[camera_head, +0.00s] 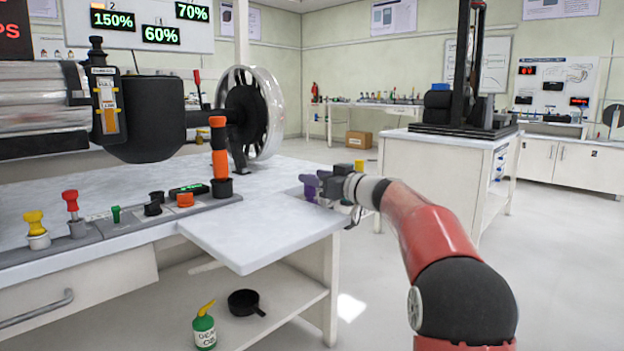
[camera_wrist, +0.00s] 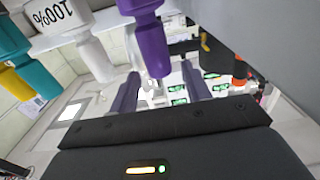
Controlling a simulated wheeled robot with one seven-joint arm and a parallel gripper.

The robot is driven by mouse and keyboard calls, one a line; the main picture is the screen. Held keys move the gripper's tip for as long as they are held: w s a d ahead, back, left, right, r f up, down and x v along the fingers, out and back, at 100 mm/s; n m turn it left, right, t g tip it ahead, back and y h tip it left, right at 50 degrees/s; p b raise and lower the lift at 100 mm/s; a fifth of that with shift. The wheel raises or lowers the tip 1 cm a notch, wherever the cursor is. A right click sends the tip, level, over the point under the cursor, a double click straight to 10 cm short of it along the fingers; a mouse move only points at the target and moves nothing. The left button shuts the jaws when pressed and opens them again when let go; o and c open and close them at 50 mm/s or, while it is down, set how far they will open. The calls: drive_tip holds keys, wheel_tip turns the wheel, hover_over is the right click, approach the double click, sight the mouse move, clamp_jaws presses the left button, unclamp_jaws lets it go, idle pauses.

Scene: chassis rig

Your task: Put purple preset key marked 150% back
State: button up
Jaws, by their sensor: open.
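A purple key (camera_wrist: 150,40) shows large in the wrist view, its narrow end between the tips of my open gripper (camera_wrist: 160,75). I see no 150% marking on its visible side. The fingers stand apart on either side of it, and I cannot tell whether they touch it. In the head view my gripper (camera_head: 328,186) is at the right end of the bench, beside a small purple shape (camera_head: 309,188), which may be the key or a finger. The place where the key belongs cannot be made out.
The bench top (camera_head: 265,225) has clear room. An orange-and-black handle (camera_head: 220,160) stands upright left of my gripper.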

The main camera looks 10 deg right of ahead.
drive_tip(key=b+v, duration=0.1)
drive_tip(key=v, duration=0.9)
